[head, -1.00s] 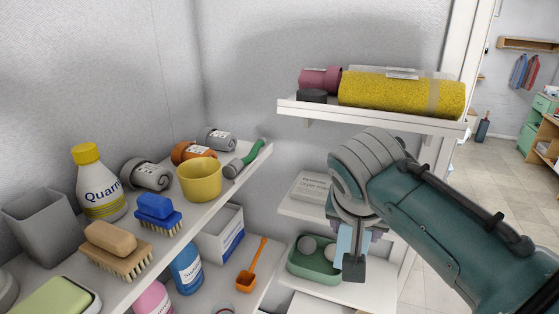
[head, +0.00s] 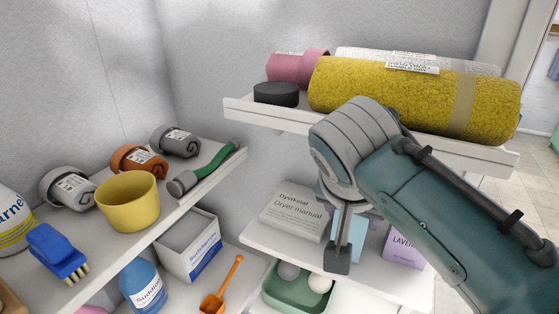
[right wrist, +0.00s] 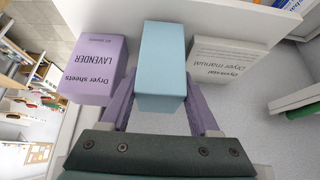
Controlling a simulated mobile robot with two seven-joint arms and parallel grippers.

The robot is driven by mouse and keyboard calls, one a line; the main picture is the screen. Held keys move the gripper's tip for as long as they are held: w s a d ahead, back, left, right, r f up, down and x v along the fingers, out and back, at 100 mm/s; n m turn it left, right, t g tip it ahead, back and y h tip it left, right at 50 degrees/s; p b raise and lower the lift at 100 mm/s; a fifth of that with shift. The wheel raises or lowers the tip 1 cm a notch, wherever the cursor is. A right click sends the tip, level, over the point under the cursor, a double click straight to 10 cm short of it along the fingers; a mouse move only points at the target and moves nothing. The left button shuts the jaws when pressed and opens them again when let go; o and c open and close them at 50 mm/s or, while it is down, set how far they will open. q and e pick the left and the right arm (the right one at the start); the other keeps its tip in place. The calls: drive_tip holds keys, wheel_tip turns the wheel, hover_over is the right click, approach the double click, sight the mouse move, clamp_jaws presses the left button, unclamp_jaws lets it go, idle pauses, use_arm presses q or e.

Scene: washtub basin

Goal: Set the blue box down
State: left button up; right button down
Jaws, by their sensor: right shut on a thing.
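The light blue box (head: 358,238) is held in my right gripper (head: 350,250), partly hidden by a grey finger and the arm in the head view. In the right wrist view the blue box (right wrist: 163,58) sits between the two fingers of my right gripper (right wrist: 162,105), which is shut on it. It is between the purple dryer sheets box (right wrist: 95,68) and the grey dryer manual box (right wrist: 226,66), with narrow gaps. I cannot tell whether its underside touches the middle shelf (head: 275,238). My left gripper is not in view.
Above the arm, the upper shelf (head: 240,112) carries a yellow roll (head: 390,95), a pink roll (head: 295,68) and a black disc (head: 276,94). A green tray (head: 285,298) with balls sits below. A yellow cup (head: 128,202) stands on the left shelf.

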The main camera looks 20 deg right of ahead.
drive_tip(key=shift+s+f, duration=0.1)
drive_tip(key=shift+f, duration=0.1)
drive_tip(key=shift+a+f, duration=0.1)
drive_tip(key=shift+c, duration=0.6)
unclamp_jaws()
